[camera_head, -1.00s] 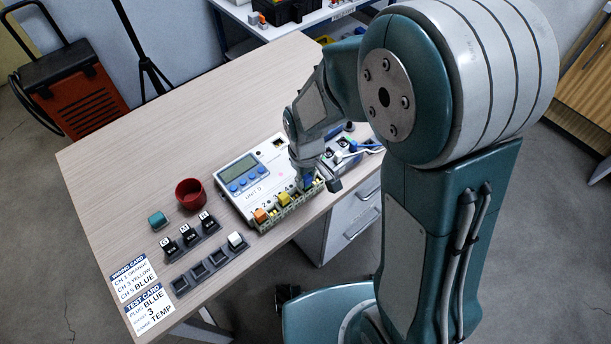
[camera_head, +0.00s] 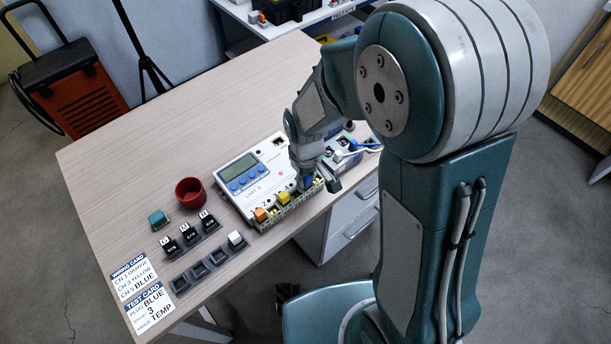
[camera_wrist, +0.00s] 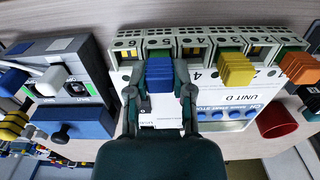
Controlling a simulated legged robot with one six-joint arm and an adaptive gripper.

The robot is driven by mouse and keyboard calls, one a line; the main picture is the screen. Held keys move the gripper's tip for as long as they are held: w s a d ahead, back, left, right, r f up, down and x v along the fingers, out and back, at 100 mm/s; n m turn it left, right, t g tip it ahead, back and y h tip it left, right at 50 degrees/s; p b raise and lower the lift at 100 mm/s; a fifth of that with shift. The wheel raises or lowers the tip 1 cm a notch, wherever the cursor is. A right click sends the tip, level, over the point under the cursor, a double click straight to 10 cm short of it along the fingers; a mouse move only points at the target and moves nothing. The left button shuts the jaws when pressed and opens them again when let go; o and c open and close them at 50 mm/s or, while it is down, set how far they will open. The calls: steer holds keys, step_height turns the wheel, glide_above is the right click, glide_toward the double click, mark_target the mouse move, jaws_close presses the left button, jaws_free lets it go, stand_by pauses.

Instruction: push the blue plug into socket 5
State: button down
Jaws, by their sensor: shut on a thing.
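The blue plug (camera_wrist: 159,78) is between the two fingers of my gripper (camera_wrist: 163,92), which is shut on it. In the wrist view it lines up with the socket 5 column of Unit D (camera_wrist: 245,98) and covers that opening; I cannot tell how deep it sits. It also shows as a small blue patch (camera_head: 307,182) under my gripper in the head view. A yellow plug (camera_wrist: 236,72) sits in socket 3 and an orange plug (camera_wrist: 298,68) in socket 1. Between the blue and yellow plugs, socket 4 (camera_wrist: 191,52) is empty.
A grey module (camera_wrist: 68,75) with a blue block and white cable stands beside the unit. A red cup (camera_head: 190,191), a teal block (camera_head: 158,219), black blocks in a rack (camera_head: 190,237), another rack (camera_head: 208,264) and printed cards (camera_head: 140,290) lie to the left.

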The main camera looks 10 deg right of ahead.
steer(key=shift+f, duration=0.2)
stand_by(0.6)
steer(key=shift+c, duration=2.1)
jaws_free()
steer(key=shift+o, duration=0.8)
steer(key=shift+r, duration=3.55)
